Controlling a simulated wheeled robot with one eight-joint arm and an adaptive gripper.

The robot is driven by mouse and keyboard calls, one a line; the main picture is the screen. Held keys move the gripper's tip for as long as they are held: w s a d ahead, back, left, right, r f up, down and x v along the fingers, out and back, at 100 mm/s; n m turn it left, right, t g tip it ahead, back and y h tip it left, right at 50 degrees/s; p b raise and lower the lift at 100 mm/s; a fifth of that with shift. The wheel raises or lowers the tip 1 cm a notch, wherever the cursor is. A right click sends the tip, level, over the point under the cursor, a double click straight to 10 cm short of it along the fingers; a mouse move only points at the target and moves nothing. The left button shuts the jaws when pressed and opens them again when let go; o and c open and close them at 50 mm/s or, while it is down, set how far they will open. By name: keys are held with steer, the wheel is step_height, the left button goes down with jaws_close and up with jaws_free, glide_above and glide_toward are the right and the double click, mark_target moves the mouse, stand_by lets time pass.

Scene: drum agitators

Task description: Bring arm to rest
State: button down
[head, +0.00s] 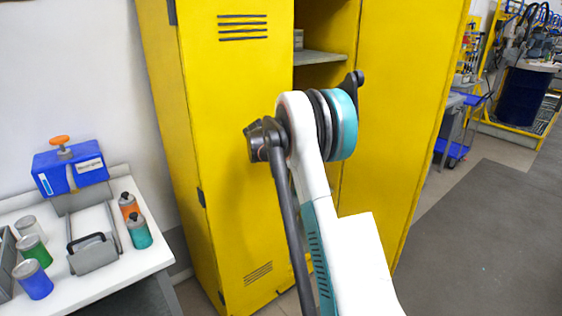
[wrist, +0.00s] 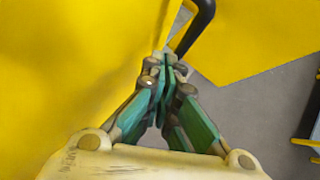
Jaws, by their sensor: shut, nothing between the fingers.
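My arm (head: 318,190) rises in the middle of the head view, white with teal bands, in front of a yellow cabinet (head: 235,150). My gripper is hidden in the head view. In the wrist view my gripper (wrist: 168,62) is shut with its green-sided fingers together and nothing between them. Yellow cabinet surfaces and grey floor lie beyond the fingertips. A black handle (wrist: 194,28) shows just past the fingertips; whether they touch it I cannot tell.
The cabinet is partly open, with a grey shelf (head: 318,57) inside. A white bench (head: 130,262) at left holds a blue device (head: 70,170), several small cans and bottles. Open grey floor (head: 480,220) lies at right, with a blue drum (head: 523,95) behind.

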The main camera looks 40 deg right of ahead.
steer(key=s+a+r+m+t+y, duration=0.1)
steer(key=s+a+r+m+y, duration=0.1)
steer(key=s+a+r+m, duration=0.65)
steer(key=s+a+r+m+t+y, duration=0.1)
steer(key=s+a+r+m, duration=0.2)
steer(key=s+a+r, duration=0.8)
steer(key=s+a+f+m+y, duration=0.1)
steer(key=s+a+f+m, duration=0.3)
steer(key=s+a, duration=0.3)
steer(key=s+a+f+m+y, duration=0.2)
steer(key=s+a+f+m, duration=0.2)
steer(key=s+a, duration=0.3)
steer(key=s+a+f+m+y, duration=0.1)
steer(key=s+a+f+m, duration=0.2)
steer(key=s, duration=0.8)
steer(key=a+m, duration=0.2)
steer(key=a, duration=0.2)
steer(key=shift+s+f+y+b, duration=0.2)
steer(key=shift+f+y+b, duration=0.1)
steer(key=shift+f+b, duration=0.1)
steer(key=shift+d, duration=0.1)
